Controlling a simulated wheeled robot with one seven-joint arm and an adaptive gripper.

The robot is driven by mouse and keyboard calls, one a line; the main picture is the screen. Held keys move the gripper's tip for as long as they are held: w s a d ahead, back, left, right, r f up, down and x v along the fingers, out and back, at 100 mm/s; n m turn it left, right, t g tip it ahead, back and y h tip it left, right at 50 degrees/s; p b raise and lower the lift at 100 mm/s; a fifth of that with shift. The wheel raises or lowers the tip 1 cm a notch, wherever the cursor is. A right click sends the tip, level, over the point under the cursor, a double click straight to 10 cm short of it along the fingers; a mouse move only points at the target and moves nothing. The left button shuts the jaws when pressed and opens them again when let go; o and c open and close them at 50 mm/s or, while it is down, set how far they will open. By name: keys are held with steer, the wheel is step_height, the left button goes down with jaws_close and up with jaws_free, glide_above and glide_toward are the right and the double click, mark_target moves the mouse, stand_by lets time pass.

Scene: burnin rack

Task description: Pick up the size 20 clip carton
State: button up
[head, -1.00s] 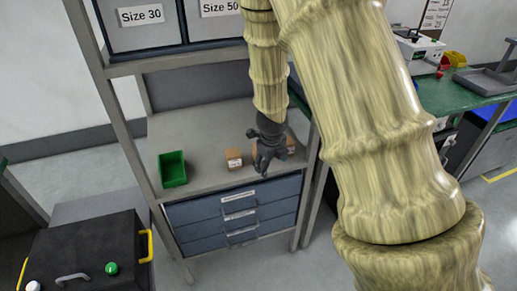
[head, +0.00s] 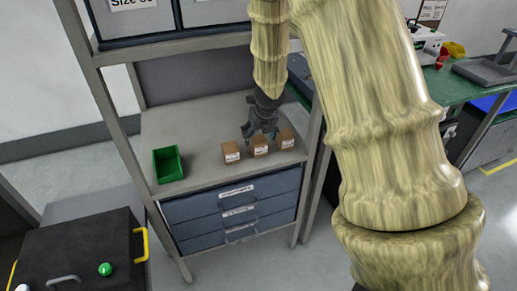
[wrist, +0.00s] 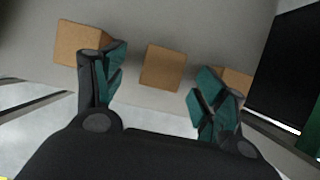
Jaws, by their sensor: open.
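Three small brown cartons stand in a row on the rack shelf: a left carton (head: 231,152), a middle carton (head: 260,147) and a right carton (head: 286,140). Each has a white label too small to read, so I cannot tell which is size 20. My gripper (head: 259,134) is open just behind and above the middle carton. In the wrist view, my gripper (wrist: 158,92) has its teal-padded fingers spread, with the middle carton (wrist: 163,67) showing between and beyond them. The left finger partly overlaps another carton (wrist: 80,45), and the right finger partly hides a third (wrist: 236,82).
A green open bin (head: 168,165) stands on the left of the shelf (head: 200,140). Blue-grey drawers (head: 235,207) sit below it. Rack posts (head: 313,165) bound the sides, and large labelled bins (head: 155,22) are above. Clear shelf lies between the green bin and the cartons.

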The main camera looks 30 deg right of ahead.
mark_target(259, 140)
steer(key=shift+s+b+x, duration=0.2)
steer(key=shift+b+x, duration=0.5)
steer(key=shift+x, duration=1.6)
steer(key=shift+d+f, duration=0.1)
steer(key=shift+d, duration=0.05)
steer(key=c, duration=1.2)
